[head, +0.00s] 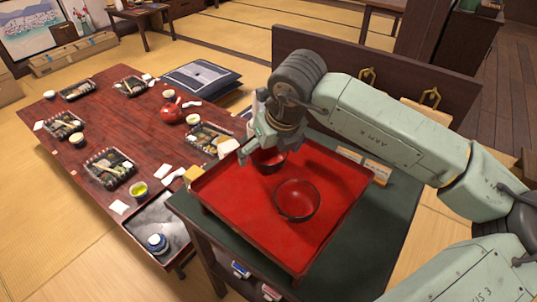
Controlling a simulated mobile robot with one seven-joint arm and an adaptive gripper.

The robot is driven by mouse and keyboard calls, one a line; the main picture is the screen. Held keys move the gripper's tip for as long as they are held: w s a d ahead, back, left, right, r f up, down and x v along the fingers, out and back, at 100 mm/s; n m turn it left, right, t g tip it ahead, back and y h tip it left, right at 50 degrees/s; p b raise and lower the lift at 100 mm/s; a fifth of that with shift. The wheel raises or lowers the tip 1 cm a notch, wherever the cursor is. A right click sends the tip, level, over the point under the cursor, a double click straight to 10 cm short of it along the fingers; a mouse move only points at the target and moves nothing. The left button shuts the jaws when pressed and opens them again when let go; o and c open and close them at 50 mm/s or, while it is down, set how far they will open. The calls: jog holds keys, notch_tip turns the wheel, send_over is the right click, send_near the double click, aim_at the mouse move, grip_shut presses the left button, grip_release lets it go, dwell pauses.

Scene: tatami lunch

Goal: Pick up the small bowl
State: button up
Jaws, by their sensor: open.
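A small bowl (269,166), black outside with red inside, stands on the red tray (237,206). It is partly hidden by my gripper (259,150), which points down just above it. My gripper is open; its near-left finger shows beside the small bowl's left side, and I cannot tell whether it touches the bowl. A larger bowl (297,201) with a dark rim and red inside stands on the tray, nearer the camera.
The red tray lies on a dark green-topped stand (383,223) with a raised dark panel (385,85) behind. A long low wooden table (88,125) at the left holds lunch boxes, cups and a red teapot (172,112). The tray's front and right areas are bare.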

aim_at(270, 161)
jog(key=shift+f, duration=0.15)
jog(key=c, duration=1.3)
jog(key=shift+w+d+r+b, duration=0.1)
jog(key=shift+r+b, duration=0.7)
jog(key=shift+r, duration=1.55)
jog(key=shift+d+r+b, duration=0.1)
jog(key=shift+r+b, duration=0.65)
jog(key=shift+r, duration=1.6)
